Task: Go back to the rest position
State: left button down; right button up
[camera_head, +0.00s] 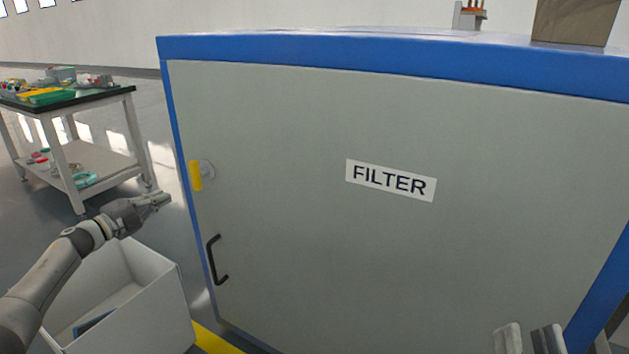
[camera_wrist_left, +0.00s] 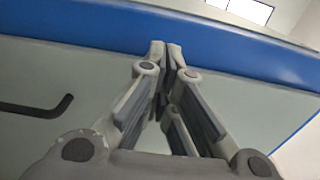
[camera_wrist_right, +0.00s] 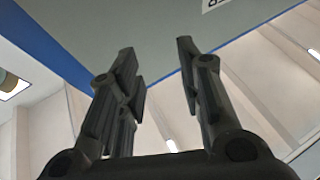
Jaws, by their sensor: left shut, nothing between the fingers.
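My left gripper (camera_head: 160,200) reaches in from the left in the head view, in front of the left edge of the large grey cabinet door (camera_head: 300,240). In the left wrist view its fingertips (camera_wrist_left: 167,52) are together and hold nothing. My right gripper (camera_head: 530,340) shows only in part at the bottom right of the head view. In the right wrist view its fingers (camera_wrist_right: 155,65) stand apart with nothing between them. The door looks shut. It bears a FILTER label (camera_head: 391,180), a black handle (camera_head: 215,261) and a yellow latch (camera_head: 196,176).
A white open bin (camera_head: 155,310) stands on the floor below my left gripper, with a dark blue item inside. A workbench (camera_head: 90,98) with tools and parts stands at the far left. Open floor lies between the bench and the cabinet.

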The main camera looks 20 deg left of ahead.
pick_arm(q)
jog(key=s+a, duration=0.4)
jog(key=a, duration=0.1)
jog(key=shift+s+a+b, duration=0.15)
jog(key=shift+a+b, duration=0.05)
jog(key=shift+b, duration=0.1)
pick_arm(e)
jog(key=shift+s+r+t, duration=0.35)
jog(key=shift+r+t, duration=0.05)
jog(key=shift+r, duration=0.15)
jog(key=shift+s+r+t, duration=0.3)
jog(key=shift+r+t, duration=0.1)
jog(key=shift+r, duration=0.1)
pick_arm(q)
jog(key=shift+f, duration=0.15)
